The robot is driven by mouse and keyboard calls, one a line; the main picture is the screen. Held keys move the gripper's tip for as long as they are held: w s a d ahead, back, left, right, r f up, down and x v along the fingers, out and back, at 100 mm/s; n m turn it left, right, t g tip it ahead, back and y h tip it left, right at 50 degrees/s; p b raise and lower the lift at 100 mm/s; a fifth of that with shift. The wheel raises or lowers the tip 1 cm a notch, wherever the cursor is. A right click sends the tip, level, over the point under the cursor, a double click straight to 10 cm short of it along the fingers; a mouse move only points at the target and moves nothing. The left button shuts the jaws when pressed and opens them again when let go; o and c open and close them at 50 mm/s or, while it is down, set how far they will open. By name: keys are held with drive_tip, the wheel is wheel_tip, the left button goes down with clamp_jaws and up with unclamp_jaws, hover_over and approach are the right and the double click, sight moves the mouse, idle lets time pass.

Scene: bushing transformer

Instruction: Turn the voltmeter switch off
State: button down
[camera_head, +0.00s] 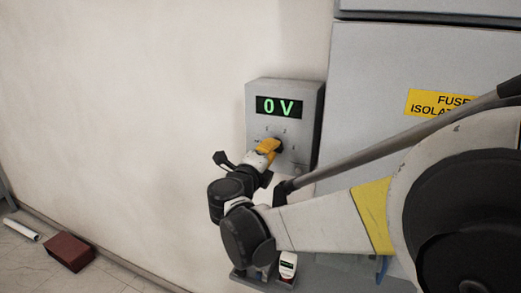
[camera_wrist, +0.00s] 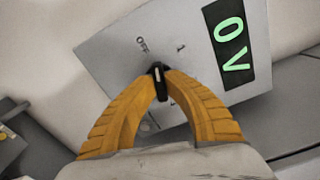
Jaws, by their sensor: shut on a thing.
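The voltmeter is a grey box (camera_head: 312,100) on the wall, and its display (camera_head: 279,107) reads 0 V in green. In the wrist view the voltmeter panel (camera_wrist: 113,48) is tilted, with the display (camera_wrist: 229,45) at the upper right. The switch is a small black knob with a light mark (camera_wrist: 157,74), beside printed OFF and 1 labels. The mark's exact setting is hard to tell. My gripper (camera_wrist: 157,88) has two yellow fingers shut on the knob. In the head view my gripper (camera_head: 270,146) covers the switch at the panel's lower part.
A grey cabinet (camera_head: 370,80) with a yellow fuse label (camera_head: 436,103) stands right of the voltmeter. A small white and red item (camera_head: 287,266) is on a ledge below my arm. A red-brown block (camera_head: 69,252) and a white tube (camera_head: 21,230) lie on the floor at left.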

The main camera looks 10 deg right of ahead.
drive_tip(key=shift+n, duration=0.6)
drive_tip(key=c, duration=1.4)
unclamp_jaws()
drive_tip(key=shift+c, duration=0.2)
drive_tip(key=v, duration=1.2)
